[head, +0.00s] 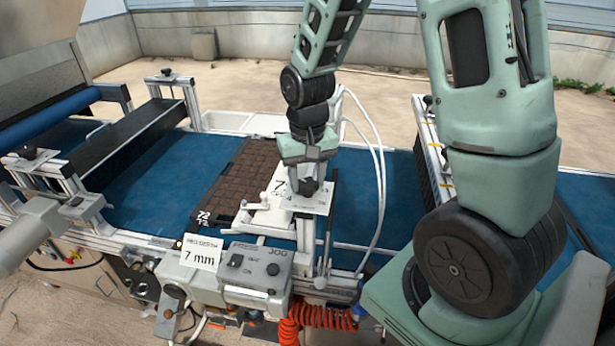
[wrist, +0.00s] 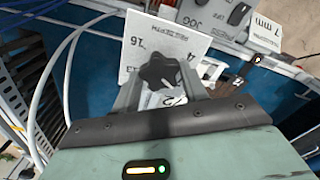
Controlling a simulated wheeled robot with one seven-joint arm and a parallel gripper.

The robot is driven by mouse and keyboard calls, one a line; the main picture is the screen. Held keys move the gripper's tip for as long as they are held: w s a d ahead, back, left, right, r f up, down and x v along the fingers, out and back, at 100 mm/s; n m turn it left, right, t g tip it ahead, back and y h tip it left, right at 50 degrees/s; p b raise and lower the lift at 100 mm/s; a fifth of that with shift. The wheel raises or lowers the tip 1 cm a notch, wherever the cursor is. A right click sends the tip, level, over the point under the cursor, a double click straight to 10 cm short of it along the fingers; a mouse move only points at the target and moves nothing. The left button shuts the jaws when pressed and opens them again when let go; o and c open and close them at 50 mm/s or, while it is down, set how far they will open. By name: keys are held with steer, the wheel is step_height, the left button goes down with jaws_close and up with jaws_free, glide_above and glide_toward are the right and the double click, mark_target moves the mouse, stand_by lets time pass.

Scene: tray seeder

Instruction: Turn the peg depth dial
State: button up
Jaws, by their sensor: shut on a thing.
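The peg depth dial is a black lobed knob (head: 308,186) on a white plate (head: 322,204) with printed numbers, above the blue belt at the middle. In the wrist view the dial (wrist: 161,72) sits between my two grey fingers, and 16, 4 and 12 can be read on its plate (wrist: 190,42). My gripper (head: 306,179) comes down over the plate and is shut on the dial; it also shows in the wrist view (wrist: 162,86). Part of the dial's scale is hidden by the knob and fingers, and I cannot tell where the dial points.
A dark seed tray (head: 243,180) lies on the blue belt (head: 145,175) left of the dial. A card reading 7 mm (head: 201,252) and a grey JOG box (head: 256,275) stand in front. White hoses (head: 379,170) run close right of my gripper. Orange coiled hose (head: 307,319) hangs in front.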

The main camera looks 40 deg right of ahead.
mark_target(307, 183)
steer(key=o, duration=1)
steer(key=shift+r, duration=0.1)
step_height(307, 183, up, 17)
steer(key=b, duration=0.2)
steer(key=shift+r+b, duration=0.15)
steer(key=shift+b, duration=0.15)
steer(key=s+a+f+n+b, duration=0.1)
steer(key=s+a+f+n, duration=0.25)
steer(key=a, duration=0.35)
steer(key=s+a+f+n+b, duration=0.2)
steer(key=a+f, duration=0.3)
steer(key=a, duration=0.2)
steer(key=s+a+f+n, duration=0.2)
steer(key=s, duration=0.2)
steer(key=s+a+f+n+b, duration=0.1)
steer(key=s+a+f+n, duration=0.1)
steer(key=s+a+f, duration=0.1)
steer(key=s+a+f+n, duration=0.2)
steer(key=s+a+f, duration=0.1)
steer(key=s, duration=0.2)
steer(key=shift+s+a+f+n+y+b, duration=0.1)
steer(key=shift+a+n+y+b, duration=0.15)
steer(key=shift+n+y+b, duration=0.1)
